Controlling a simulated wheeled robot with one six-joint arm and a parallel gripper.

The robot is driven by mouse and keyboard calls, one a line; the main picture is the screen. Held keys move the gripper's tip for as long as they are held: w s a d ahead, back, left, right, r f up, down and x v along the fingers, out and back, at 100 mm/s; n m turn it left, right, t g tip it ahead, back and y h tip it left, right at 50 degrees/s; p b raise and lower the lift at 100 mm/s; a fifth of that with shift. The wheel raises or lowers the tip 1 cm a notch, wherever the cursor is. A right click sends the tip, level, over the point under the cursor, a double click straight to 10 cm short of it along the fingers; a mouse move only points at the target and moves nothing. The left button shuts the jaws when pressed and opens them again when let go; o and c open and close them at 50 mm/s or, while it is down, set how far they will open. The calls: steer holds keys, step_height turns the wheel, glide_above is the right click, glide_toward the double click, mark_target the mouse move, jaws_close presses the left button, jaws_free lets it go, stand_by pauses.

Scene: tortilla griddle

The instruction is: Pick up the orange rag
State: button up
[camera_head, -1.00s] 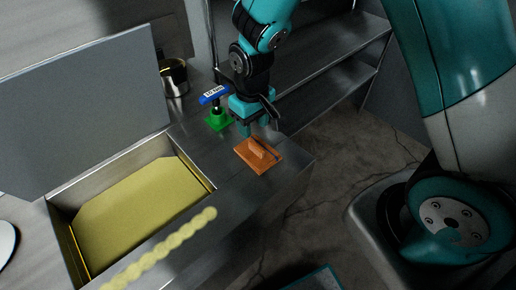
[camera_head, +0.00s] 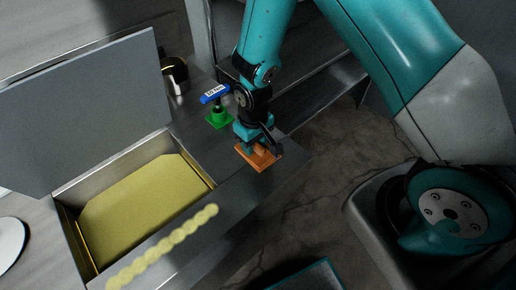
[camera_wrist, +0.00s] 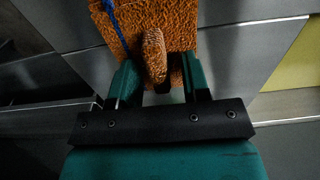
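The orange rag (camera_head: 264,164) lies flat on the metal counter near its right corner, with a raised fold in its middle. In the wrist view the rag (camera_wrist: 180,14) is rough and orange, with a blue strip along its left part. My gripper (camera_head: 256,148) is low over the rag and hides part of it in the head view. In the wrist view my gripper (camera_wrist: 159,63) is open, with one green finger on each side of the raised fold. A gap shows between the fold and each finger.
A blue-handled tool (camera_head: 214,95) stands in a green holder (camera_head: 219,118) just left of my gripper. A metal pot (camera_head: 175,75) is behind. Metal shelves (camera_head: 310,95) stand behind the arm.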

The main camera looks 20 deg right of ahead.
jaws_close()
steer(key=shift+r, duration=0.1)
